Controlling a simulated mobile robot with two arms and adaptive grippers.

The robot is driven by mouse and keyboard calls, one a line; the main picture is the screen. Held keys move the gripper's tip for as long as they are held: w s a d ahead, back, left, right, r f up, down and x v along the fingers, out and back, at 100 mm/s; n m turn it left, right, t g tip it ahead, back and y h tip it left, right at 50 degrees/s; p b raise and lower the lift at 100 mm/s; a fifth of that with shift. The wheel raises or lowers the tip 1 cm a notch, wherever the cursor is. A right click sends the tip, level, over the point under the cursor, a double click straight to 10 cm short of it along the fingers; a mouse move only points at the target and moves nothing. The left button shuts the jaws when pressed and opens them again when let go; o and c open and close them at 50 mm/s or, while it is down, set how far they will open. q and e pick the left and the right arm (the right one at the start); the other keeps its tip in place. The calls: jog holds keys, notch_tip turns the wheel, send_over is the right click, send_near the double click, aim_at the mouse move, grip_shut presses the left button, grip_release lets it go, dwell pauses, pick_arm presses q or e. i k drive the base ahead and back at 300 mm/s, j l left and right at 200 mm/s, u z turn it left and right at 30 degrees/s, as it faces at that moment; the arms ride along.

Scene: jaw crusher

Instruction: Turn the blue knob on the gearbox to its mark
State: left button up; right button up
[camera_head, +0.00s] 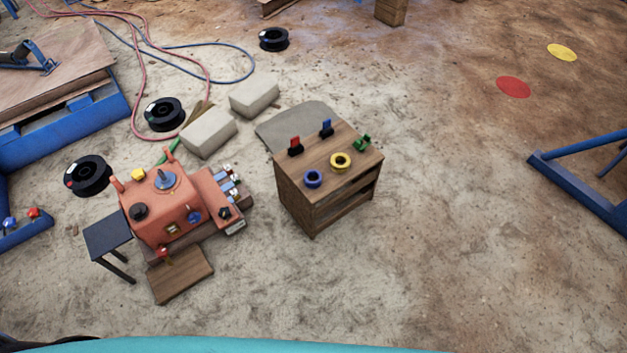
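The orange-red gearbox (170,205) stands at the left of the camera_head view. A small blue knob (194,217) sits on its front face. The knob's mark is too small to make out. A black knob (139,211) is on top at the left, and another dark knob (225,213) is at the right end. A grey-blue disc with an upright pin (165,180) is on top. Neither of my grippers is in view, and nothing touches the gearbox from my side.
A wooden cabinet (325,170) right of the gearbox carries blue and yellow rings and small coloured parts. A dark stool (107,235) and a wooden board (180,275) are close to the gearbox. Black spools (88,175), blocks and hoses lie behind. The ground at right is mostly clear.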

aim_at(194, 217)
jog(key=u, duration=1.3)
